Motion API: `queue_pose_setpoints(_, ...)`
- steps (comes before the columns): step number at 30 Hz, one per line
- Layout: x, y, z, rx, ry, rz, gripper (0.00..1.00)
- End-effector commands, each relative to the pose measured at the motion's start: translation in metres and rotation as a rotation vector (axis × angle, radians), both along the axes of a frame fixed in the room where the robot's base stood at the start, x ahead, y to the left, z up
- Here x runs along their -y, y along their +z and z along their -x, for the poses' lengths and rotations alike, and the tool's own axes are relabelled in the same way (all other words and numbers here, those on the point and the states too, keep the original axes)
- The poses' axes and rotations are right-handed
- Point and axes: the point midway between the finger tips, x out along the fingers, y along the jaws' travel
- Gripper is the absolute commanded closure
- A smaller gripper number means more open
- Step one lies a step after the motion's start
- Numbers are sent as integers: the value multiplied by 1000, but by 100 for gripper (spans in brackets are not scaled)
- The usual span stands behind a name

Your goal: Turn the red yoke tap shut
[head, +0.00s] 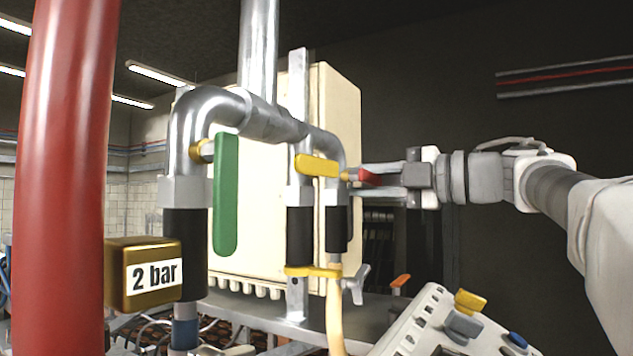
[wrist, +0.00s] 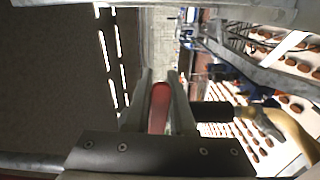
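The red yoke tap (head: 370,177) is a small red handle on the right side of the pipework, by the yellow lever. My gripper (head: 352,180) reaches in from the right, with one finger above the red handle and one below. In the wrist view, the red handle (wrist: 158,108) lies lengthwise between the two fingers of my gripper (wrist: 160,80). The fingers stand apart around it, and I see no firm grip on both sides. The handle's joint with the pipe is partly hidden.
A yellow lever (head: 317,166) sits just left of my fingertips, and a long green lever (head: 226,195) hangs further left. A grey wing tap (head: 356,284) is below. A thick red pipe (head: 65,170) and a "2 bar" block (head: 130,246) stand at left. A console (head: 440,325) is below my arm.

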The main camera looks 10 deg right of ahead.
Motion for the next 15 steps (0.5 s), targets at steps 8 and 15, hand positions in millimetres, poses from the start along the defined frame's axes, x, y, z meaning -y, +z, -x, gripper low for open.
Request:
queue_pose_setpoints(8, 0, 0, 0, 0, 0, 0, 100)
queue_pose_setpoints(15, 1, 3, 0, 54, -1, 39, 100)
